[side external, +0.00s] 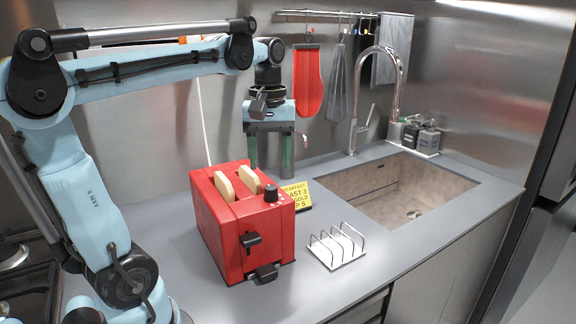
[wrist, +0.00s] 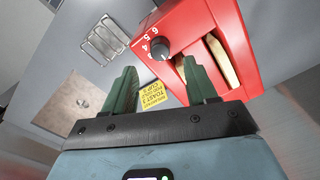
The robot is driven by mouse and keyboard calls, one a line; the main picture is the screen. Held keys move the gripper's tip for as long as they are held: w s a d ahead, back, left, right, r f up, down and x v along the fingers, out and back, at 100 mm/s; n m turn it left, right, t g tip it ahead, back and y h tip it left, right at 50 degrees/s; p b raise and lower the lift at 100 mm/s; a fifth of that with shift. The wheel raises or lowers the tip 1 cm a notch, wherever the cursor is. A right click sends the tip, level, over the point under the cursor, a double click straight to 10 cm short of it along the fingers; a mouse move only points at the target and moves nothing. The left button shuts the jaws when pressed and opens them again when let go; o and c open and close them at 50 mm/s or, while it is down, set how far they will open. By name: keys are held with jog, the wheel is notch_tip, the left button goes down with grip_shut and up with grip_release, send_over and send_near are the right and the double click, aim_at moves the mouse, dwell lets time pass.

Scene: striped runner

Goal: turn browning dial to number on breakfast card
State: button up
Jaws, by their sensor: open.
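A red toaster (side external: 243,235) stands on the grey counter with two bread slices in its slots. Its black browning dial (side external: 271,193) is on the top near the right corner. In the wrist view the dial (wrist: 160,49) shows with white numbers beside it, among them 4, 5 and 6; its pointer is too small to read. The yellow breakfast card (side external: 297,195) stands behind the toaster's right side; in the wrist view the card (wrist: 156,93) reads "TOAST 3". My gripper (side external: 271,166) is open and empty, fingers down, above and behind the dial, apart from it.
A white toast rack (side external: 337,246) with wire loops stands right of the toaster. The sink (side external: 400,188) and curved tap lie further right. A red mitt (side external: 307,80) and grey cloths hang from a rail at the back. The front counter is clear.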

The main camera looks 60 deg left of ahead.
aim_at(270, 187)
jog(key=shift+f, duration=3.25)
jog(key=shift+c, duration=0.3)
jog(key=c, duration=1)
